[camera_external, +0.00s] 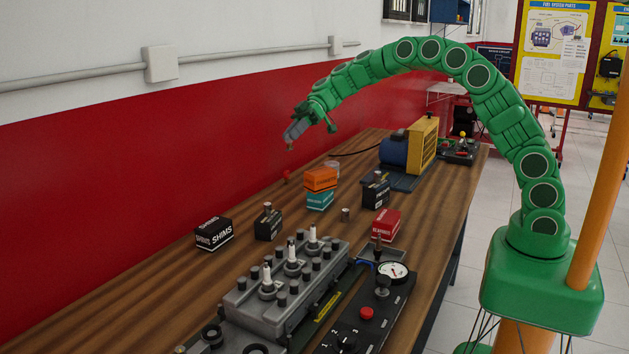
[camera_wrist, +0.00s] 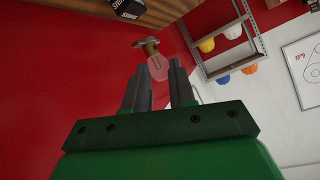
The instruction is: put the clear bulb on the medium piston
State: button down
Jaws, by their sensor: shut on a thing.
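My gripper (camera_external: 297,131) is raised above the far left part of the bench. It is shut on the clear bulb (camera_wrist: 158,67), whose pale glass shows between the fingertips in the wrist view, with its brass base (camera_wrist: 151,49) pointing away from my gripper. In the external view the bulb (camera_external: 290,147) is a small tip below the fingers. Small grey piston-like cylinders show: one by a black box (camera_external: 268,206), one on the bare bench (camera_external: 345,214), one at another black box (camera_external: 378,175). I cannot tell which is the medium piston.
Below my gripper stand an orange box (camera_external: 320,179) on a teal box (camera_external: 320,200), and a small red item (camera_external: 286,175). A SHIMS box (camera_external: 214,233), a red box (camera_external: 385,223) and the grey engine block (camera_external: 285,285) are nearer. A blue-and-yellow machine (camera_external: 410,148) stands at the back.

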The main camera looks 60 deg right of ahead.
notch_tip(320, 180, up, 2)
jog(key=s+d+m+t+h, duration=0.2)
jog(key=s+d+m+t, duration=0.15)
jog(key=d, duration=0.65)
jog(key=s+d+m+t+h, duration=0.2)
jog(key=s+d+m+t, duration=0.15)
jog(key=d, duration=0.75)
jog(key=s+d+m+t+h, duration=0.2)
jog(key=s+d+m, duration=0.15)
jog(key=d, duration=0.65)
send_over(337, 163)
jog(key=shift+d+f, duration=0.15)
jog(key=shift+f, duration=8.75)
